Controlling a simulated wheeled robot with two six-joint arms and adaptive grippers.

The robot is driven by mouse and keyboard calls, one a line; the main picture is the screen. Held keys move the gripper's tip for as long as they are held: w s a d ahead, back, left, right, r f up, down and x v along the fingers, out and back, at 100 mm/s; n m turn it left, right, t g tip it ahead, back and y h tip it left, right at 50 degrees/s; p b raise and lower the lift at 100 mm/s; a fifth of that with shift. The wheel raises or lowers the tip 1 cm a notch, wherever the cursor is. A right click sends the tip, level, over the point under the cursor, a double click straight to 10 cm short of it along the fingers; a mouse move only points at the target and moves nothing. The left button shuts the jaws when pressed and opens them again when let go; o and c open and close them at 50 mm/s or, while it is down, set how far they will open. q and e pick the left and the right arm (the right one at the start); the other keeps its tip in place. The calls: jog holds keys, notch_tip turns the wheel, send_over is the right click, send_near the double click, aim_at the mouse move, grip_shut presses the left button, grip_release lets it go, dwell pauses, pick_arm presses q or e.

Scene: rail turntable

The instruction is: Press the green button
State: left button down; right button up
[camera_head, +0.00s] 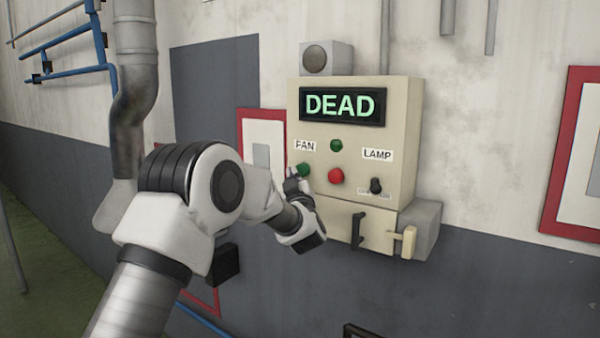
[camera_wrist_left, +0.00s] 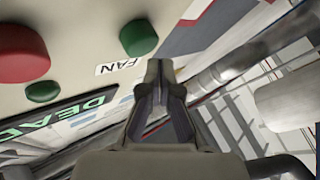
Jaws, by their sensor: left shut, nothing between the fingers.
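The green button (camera_head: 303,170) is on the cream control box (camera_head: 402,120), below the FAN label. It also shows in the left wrist view (camera_wrist_left: 138,38), up and to the left of the fingertips. My left gripper (camera_head: 293,183) is shut and empty, its tips close to the green button in the head view. In the left wrist view the gripper (camera_wrist_left: 160,68) points at the panel beside the FAN label, and a gap shows between the tips and the button. I cannot tell the exact distance. My right gripper is out of view.
A red button (camera_head: 336,176) is right of the green one, with a smaller green lamp (camera_head: 336,145) above. A LAMP switch (camera_head: 376,185) is at the right. The display (camera_head: 343,105) reads DEAD. Below are a dark handle (camera_head: 357,230) and a cream lever (camera_head: 405,241).

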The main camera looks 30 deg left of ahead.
pick_arm(q)
jog(key=shift+w, duration=0.1)
jog(key=shift+w, duration=0.35)
jog(key=shift+w+d, duration=0.1)
jog(key=shift+w, duration=0.3)
dwell(0.8)
jog(key=shift+s+b, duration=0.55)
jog(key=shift+s, duration=0.3)
